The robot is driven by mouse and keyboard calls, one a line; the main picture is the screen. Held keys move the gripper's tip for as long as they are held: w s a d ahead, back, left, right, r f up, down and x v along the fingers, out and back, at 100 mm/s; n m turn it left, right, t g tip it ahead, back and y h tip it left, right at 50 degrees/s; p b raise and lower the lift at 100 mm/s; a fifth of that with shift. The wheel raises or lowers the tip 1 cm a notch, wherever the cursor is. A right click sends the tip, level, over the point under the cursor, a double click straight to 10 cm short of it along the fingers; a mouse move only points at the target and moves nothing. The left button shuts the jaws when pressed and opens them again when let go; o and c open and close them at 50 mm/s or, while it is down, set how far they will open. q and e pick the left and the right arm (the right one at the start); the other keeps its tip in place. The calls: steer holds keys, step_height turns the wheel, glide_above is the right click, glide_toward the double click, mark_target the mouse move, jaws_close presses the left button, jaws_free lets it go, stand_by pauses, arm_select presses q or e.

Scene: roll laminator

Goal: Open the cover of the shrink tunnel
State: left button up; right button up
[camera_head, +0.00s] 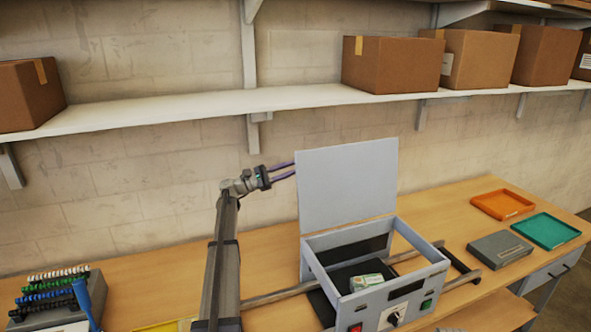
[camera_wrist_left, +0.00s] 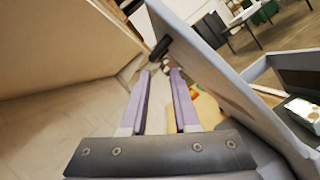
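The shrink tunnel (camera_head: 441,272) stands on the bench, a light grey box with a dial and buttons on its front. Its flat grey cover (camera_head: 347,185) stands raised, nearly upright, at the back of the box; the top is open. A small green and white package (camera_head: 367,282) shows inside. My left gripper (camera_head: 290,169) is at the cover's left edge, its purple fingertips seeming to pass behind it. In the left wrist view the fingers (camera_wrist_left: 161,72) are apart with nothing between them, beside the cover (camera_wrist_left: 215,70). A black handle (camera_wrist_left: 160,47) lies near the tips; contact is unclear. My right gripper is out of view.
A wall shelf (camera_head: 220,104) with cardboard boxes (camera_head: 393,63) runs above the bench. An orange tray (camera_head: 502,204), a green tray (camera_head: 546,230) and a grey case (camera_head: 499,248) lie at right. A rack of coloured items (camera_head: 55,295) stands at left.

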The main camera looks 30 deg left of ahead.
arm_select(q)
steer(key=shift+b+v, duration=0.75)
steer(key=shift+v, duration=1.75)
steer(key=shift+s+d, duration=0.1)
steer(key=shift+d, duration=0.05)
